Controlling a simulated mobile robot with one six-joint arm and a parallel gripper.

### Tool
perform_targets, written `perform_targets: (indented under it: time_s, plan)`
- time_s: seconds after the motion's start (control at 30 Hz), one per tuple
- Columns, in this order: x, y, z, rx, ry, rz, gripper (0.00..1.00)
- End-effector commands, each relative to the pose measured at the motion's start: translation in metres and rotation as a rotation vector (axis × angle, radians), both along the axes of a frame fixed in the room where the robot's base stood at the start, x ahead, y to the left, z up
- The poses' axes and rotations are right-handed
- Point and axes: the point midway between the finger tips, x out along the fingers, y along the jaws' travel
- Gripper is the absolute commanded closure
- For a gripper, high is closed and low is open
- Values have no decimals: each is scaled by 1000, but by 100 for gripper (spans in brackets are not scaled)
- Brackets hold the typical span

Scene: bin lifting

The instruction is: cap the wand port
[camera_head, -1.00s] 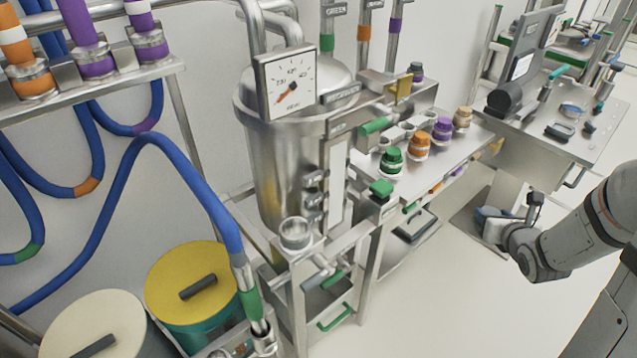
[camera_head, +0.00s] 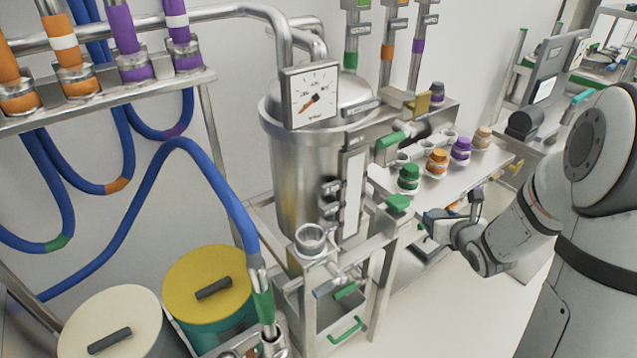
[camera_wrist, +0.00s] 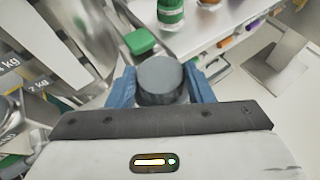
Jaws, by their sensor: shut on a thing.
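My gripper (camera_head: 440,222) is at the right of the steel stand in the head view, small and partly hidden by its own wrist. In the wrist view my gripper (camera_wrist: 160,78) has its blue fingers shut on a dark grey round cap (camera_wrist: 160,72), with the cap's flat top facing the camera. An open round steel port (camera_head: 311,238), which looks like the wand port, stands upright on the front corner of the stand, left of my gripper and apart from it. Nothing covers its mouth.
A green square button (camera_head: 398,203) sits between the port and my gripper; it is close in the wrist view (camera_wrist: 140,41). Several colored jars (camera_head: 437,162) stand on the shelf behind. A steel tank with a gauge (camera_head: 311,95) rises behind the port. Clear floor lies front right.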

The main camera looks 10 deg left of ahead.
Motion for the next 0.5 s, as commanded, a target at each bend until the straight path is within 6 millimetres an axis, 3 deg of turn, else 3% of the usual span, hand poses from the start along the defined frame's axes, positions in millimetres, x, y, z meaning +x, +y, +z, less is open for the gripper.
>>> perform_targets:
  time_s: [0.17, 0.33, 0.5]
  plan:
    - [0, 48, 25, 12, -14, 123, 84]
    - [-17, 136, 62, 26, -22, 351, 84]
    - [-50, 215, 94, 21, -16, 570, 84]
